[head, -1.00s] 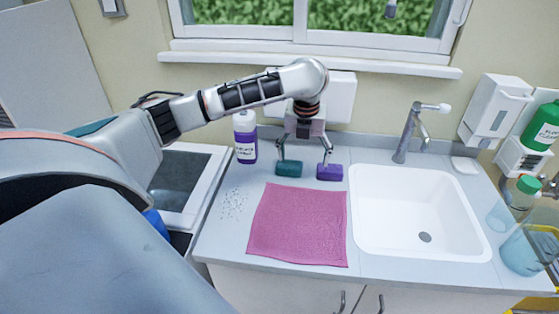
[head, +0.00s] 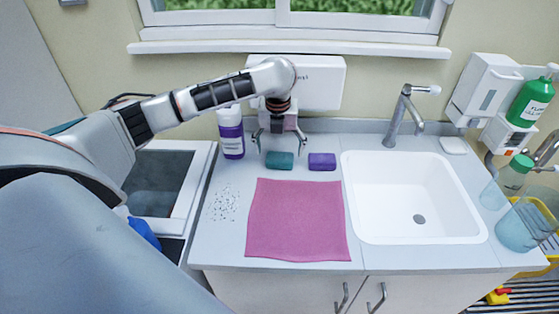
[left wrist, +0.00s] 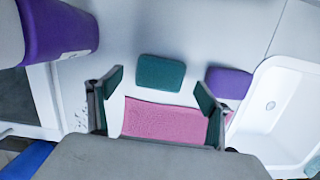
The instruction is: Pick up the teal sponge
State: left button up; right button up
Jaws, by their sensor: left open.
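The teal sponge (head: 280,160) lies flat on the counter behind the pink cloth (head: 298,220). My left gripper (head: 281,147) is open and empty, pointing down above the sponge, its fingers roughly to either side of it in the head view. In the left wrist view the teal sponge (left wrist: 161,72) shows whole, centred between the spread fingers (left wrist: 158,92) but a little beyond their tips in the picture. I see no contact. My right gripper is in neither view.
A purple sponge (head: 322,162) lies close to the right of the teal one. A purple bottle (head: 231,135) stands to the left. The white sink (head: 412,200) and tap (head: 404,112) are to the right. Dark specks (head: 224,204) lie on the counter left of the cloth.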

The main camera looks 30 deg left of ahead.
aim_at(280, 157)
pick_arm(q)
notch_tip(280, 157, down, 3)
jog(key=shift+w+f, duration=0.15)
jog(key=shift+f, duration=0.05)
jog(key=c, duration=0.9)
jog(key=shift+r, duration=0.15)
notch_tip(280, 157, up, 20)
jog(key=shift+f, duration=0.1)
jog(key=shift+c, duration=0.8)
